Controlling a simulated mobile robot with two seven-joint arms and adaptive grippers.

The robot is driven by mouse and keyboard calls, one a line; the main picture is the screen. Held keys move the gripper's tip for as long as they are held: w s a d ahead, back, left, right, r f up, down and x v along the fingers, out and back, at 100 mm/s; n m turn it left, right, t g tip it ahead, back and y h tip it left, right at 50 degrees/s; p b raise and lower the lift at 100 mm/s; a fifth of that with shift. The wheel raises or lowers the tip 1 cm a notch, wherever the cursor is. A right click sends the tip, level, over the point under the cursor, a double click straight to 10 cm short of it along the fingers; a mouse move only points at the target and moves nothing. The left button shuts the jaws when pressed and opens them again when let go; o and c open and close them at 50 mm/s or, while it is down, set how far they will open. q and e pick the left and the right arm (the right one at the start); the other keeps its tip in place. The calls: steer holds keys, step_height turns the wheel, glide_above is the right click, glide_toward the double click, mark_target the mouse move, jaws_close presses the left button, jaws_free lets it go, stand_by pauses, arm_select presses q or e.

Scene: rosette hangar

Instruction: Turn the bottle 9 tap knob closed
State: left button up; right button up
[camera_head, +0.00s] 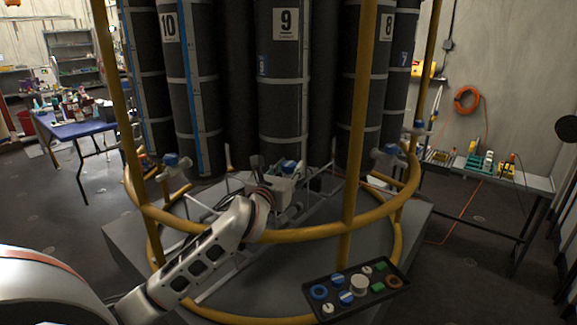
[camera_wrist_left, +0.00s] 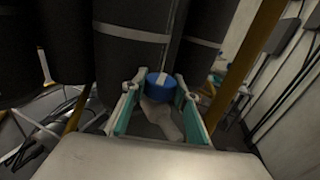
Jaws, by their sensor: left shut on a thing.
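Bottle 9 (camera_head: 283,95) is a tall dark cylinder with a white "9" label, in the middle of the rosette frame. Its blue tap knob (camera_head: 289,166) shows low in front of it. My left arm reaches in from the lower left, and my left gripper (camera_head: 273,170) is at this knob. In the left wrist view the blue knob (camera_wrist_left: 160,87), with a pale stripe on top, sits between the teal-padded fingers, and the gripper (camera_wrist_left: 158,92) is shut on it. A grey tap body shows below the knob. My right gripper is not in view.
Yellow rails (camera_head: 240,234) and uprights (camera_head: 358,130) surround the bottles close to my left arm. Other blue tap knobs (camera_head: 171,159) stand at left and right. A dark tray (camera_head: 340,300) of small parts is at the front. A blue table (camera_head: 80,129) stands left, a bench (camera_head: 510,178) right.

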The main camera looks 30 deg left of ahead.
arm_select(q)
steer(key=m+h+p, duration=0.2)
steer(key=h, duration=0.1)
steer(key=m+h+p, duration=0.2)
steer(key=h+p, duration=0.1)
steer(key=h, duration=0.1)
steer(key=shift+a+r+m, duration=0.15)
steer(key=shift+a+m, duration=0.05)
steer(key=shift+m, duration=0.2)
steer(key=m+h, duration=0.1)
steer(key=h, duration=0.1)
steer(key=shift+h+p, duration=0.3)
steer(key=shift+p, duration=0.1)
steer(key=shift+m+g+h, duration=0.5)
steer(key=shift+m+h, duration=0.1)
steer(key=shift+f+m+g+h+b, duration=0.25)
steer(key=shift+m+g+h+b, duration=0.35)
steer(key=shift+m+h, duration=0.45)
steer(key=shift+d+r+m+g+h+b, duration=0.15)
steer(key=shift+m+g+h+b, duration=0.45)
steer(key=shift+h, duration=0.45)
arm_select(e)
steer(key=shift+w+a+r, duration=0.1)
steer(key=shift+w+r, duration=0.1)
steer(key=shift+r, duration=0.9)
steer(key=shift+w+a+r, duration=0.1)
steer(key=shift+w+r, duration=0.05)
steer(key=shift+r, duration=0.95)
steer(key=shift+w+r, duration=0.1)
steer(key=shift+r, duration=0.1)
